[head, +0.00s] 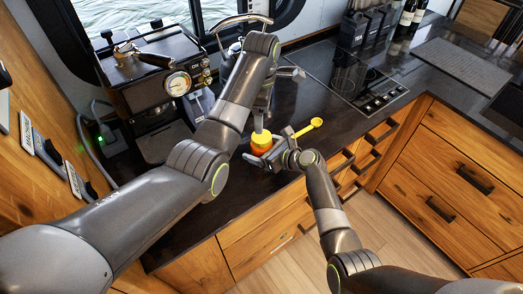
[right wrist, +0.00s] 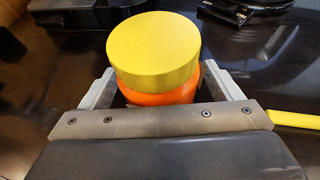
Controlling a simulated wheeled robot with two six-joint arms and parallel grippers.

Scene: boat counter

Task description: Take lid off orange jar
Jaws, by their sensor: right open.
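The orange jar (head: 261,150) stands on the dark counter near its front edge. Its yellow lid (head: 261,138) sits on top; the lid (right wrist: 153,50) and a band of the orange jar (right wrist: 160,97) also show in the right wrist view. My right gripper (head: 264,160) is open, low at the jar, with one finger on each side of it. In the right wrist view the gripper (right wrist: 159,88) has its fingers below the lid; its front plate hides the jar's lower part. My left gripper (head: 284,74) is mostly hidden behind its own arm, beyond the jar, and its opening is unclear.
A yellow spoon (head: 308,128) lies just right of the jar. A coffee machine (head: 160,85) stands at the left and a kettle (head: 232,50) behind my left arm. A cooktop (head: 350,77) is at the right. Wooden drawers (head: 455,165) are below the counter.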

